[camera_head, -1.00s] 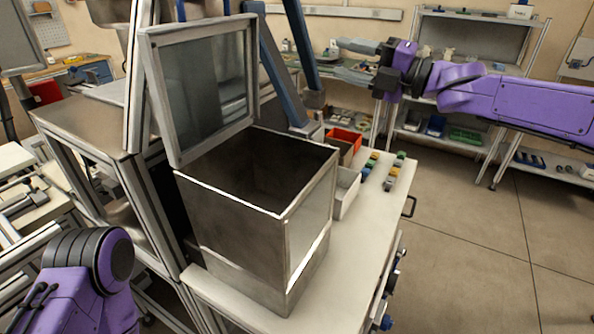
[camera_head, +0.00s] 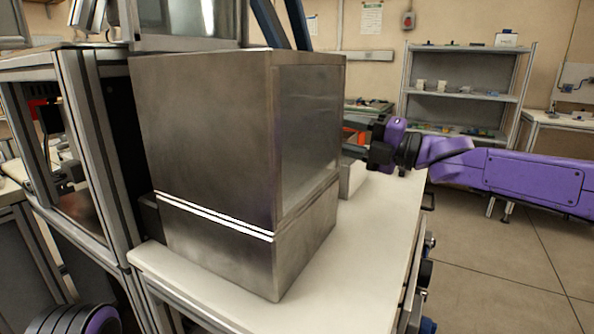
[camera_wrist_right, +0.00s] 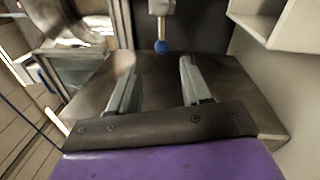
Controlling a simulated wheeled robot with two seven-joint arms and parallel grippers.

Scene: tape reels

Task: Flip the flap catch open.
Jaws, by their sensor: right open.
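A tall metal box (camera_head: 205,135) stands on the white bench in the head view. A framed glass panel (camera_head: 208,18) rises behind its top edge, cut off by the picture. I cannot pick out the flap catch with certainty. In the right wrist view a blue ball (camera_wrist_right: 161,46) on a short metal rod is beyond and between my fingertips. My right gripper (camera_wrist_right: 157,80) is open, with nothing between its fingers. In the head view it is at the box's right side, its fingertips partly hidden. My left gripper is out of view; only part of that arm shows at lower left.
The white bench top (camera_head: 378,215) is clear in front of and right of the box. A pale bin (camera_head: 352,177) stands close behind the box, near my right gripper. A metal-framed cabinet (camera_head: 75,150) stands to the left. Open floor and a shelf unit (camera_head: 465,90) lie to the right.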

